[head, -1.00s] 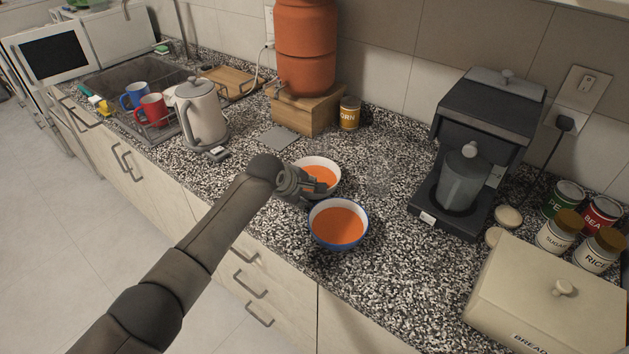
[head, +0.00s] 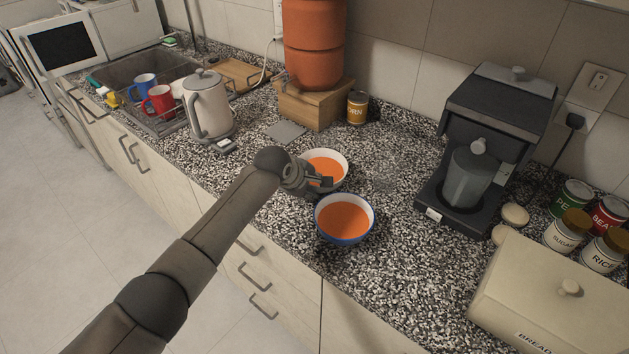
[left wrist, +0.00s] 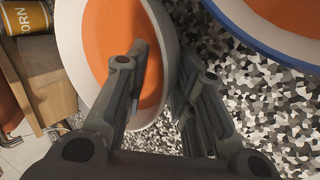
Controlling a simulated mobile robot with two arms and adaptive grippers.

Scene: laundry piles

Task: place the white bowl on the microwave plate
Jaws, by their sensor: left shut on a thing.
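The white bowl (head: 341,158) holds orange soup and sits on the counter, just behind the blue-rimmed bowl. My left gripper (head: 323,184) is shut on its near rim. In the left wrist view the white bowl (left wrist: 161,40) shows large, with one finger inside over the soup and one outside its wall; my left gripper (left wrist: 160,85) pinches the wall between them. A white microwave (head: 62,20) with a dark window stands at the far upper left. Its plate is hidden inside. My right gripper does not show.
The blue bowl (head: 346,237) with soup stands close in front of the white bowl. A kettle (head: 208,105), dish rack with mugs (head: 160,101) and sink (head: 140,70) lie toward the microwave.

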